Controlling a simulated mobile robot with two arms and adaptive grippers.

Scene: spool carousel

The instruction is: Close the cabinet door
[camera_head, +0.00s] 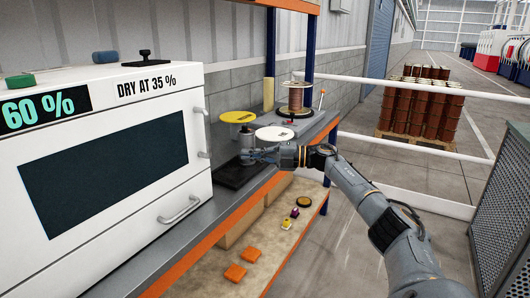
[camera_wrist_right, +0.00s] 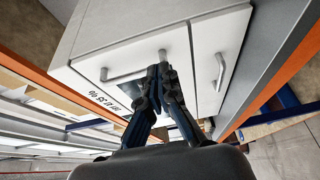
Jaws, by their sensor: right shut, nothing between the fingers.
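The white cabinet (camera_head: 90,205) stands at the left in the head view. Its door has a dark window (camera_head: 105,170) and an upright handle (camera_head: 203,132) at its right edge; the door looks flush with the front. My right gripper (camera_head: 248,155) is to the right of the door handle, apart from it, with its fingers shut and empty. In the right wrist view, the shut fingers (camera_wrist_right: 160,75) point at the cabinet front, between the door handle (camera_wrist_right: 138,65) and the drawer handle (camera_wrist_right: 219,72). They hide part of the door. My left gripper is not in view.
A lower handle (camera_head: 180,208) is on the panel under the door. A yellow disc (camera_head: 238,117), a white disc (camera_head: 275,134) and a copper spool (camera_head: 295,98) stand on the bench beyond my gripper. Orange pieces (camera_head: 235,272) lie on the lower shelf. White rails (camera_head: 420,90) cross behind my arm.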

